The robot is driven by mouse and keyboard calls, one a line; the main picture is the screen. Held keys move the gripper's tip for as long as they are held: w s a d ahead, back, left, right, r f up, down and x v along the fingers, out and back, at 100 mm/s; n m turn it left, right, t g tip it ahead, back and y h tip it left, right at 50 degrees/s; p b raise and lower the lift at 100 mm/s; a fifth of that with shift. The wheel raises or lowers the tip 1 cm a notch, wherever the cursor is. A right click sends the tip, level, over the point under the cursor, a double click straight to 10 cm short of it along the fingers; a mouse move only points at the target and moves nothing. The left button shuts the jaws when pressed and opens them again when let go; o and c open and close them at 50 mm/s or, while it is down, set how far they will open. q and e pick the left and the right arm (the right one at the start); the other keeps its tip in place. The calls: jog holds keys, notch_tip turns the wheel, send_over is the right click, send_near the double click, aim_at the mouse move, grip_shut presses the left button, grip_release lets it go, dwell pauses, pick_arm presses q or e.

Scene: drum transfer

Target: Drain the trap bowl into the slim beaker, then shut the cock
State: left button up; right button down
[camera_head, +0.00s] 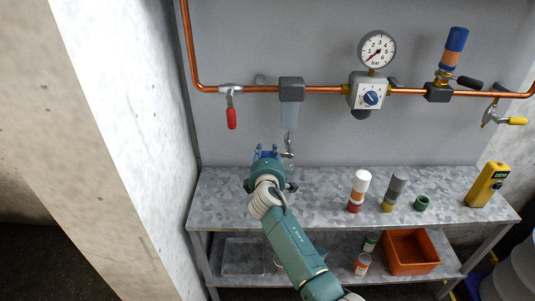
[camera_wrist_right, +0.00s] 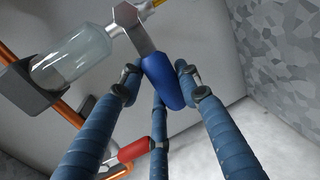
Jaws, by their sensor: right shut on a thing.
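The clear trap bowl (camera_head: 289,115) hangs under a dark grey head on the copper pipe. It also shows in the right wrist view (camera_wrist_right: 78,55), where I can make out no liquid for certain. The metal drain cock (camera_head: 289,145) is below the bowl. Its blue lever grip (camera_wrist_right: 163,82) lies between the fingers of my right gripper (camera_wrist_right: 160,85). In the head view my right gripper (camera_head: 267,155) is shut just left of the cock, over the shelf's back edge, and its fingers hide the grip. My left gripper is not in view.
The metal shelf (camera_head: 320,210) carries two capped cartridges (camera_head: 358,190) (camera_head: 394,191), a green ring (camera_head: 421,203) and a yellow meter (camera_head: 487,185). Below are an orange bin (camera_head: 411,252) and a clear tray (camera_head: 242,257). A red-handled valve (camera_head: 231,117) hangs left. A concrete wall stands left.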

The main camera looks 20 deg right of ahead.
jog(key=shift+f, duration=0.25)
jog(key=c, duration=1.3)
grip_release()
jog(key=shift+o, duration=0.2)
jog(key=v, duration=1.2)
